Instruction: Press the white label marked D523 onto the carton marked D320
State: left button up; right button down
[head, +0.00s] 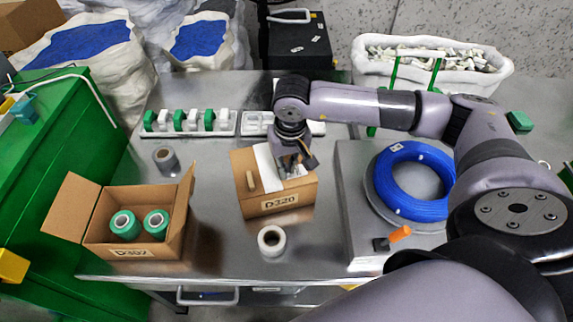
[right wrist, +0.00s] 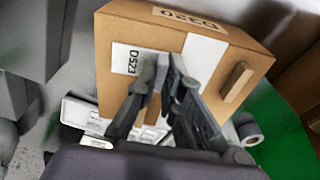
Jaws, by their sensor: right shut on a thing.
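The closed carton marked D320 (head: 278,203) stands on the steel table, with its marking on the front side. It also fills much of the right wrist view (right wrist: 118,30). A white strip (right wrist: 205,52) runs across its top, beside a small tan block (right wrist: 237,82). My right gripper (head: 291,166) is over the carton's top. In the right wrist view its fingers (right wrist: 167,70) are shut on the edge of the white label marked D523 (right wrist: 128,59). The label lies over the carton's top; I cannot tell whether it touches. My left gripper is not in view.
An open carton (head: 128,252) with green rolls stands at the left. A grey roll (head: 166,159) and a white roll (head: 271,240) are on the table. A blue cable coil (head: 385,185) lies at the right. A rack of green and white pieces (head: 190,122) stands behind.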

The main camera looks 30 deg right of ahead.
jog(key=c, duration=2)
grip_release()
jog(key=shift+f, duration=0.1)
jog(key=shift+c, duration=0.2)
jog(key=o, duration=0.6)
jog(key=shift+c, duration=0.2)
jog(key=shift+r+p, duration=1.7)
jog(key=shift+r, duration=1.9)
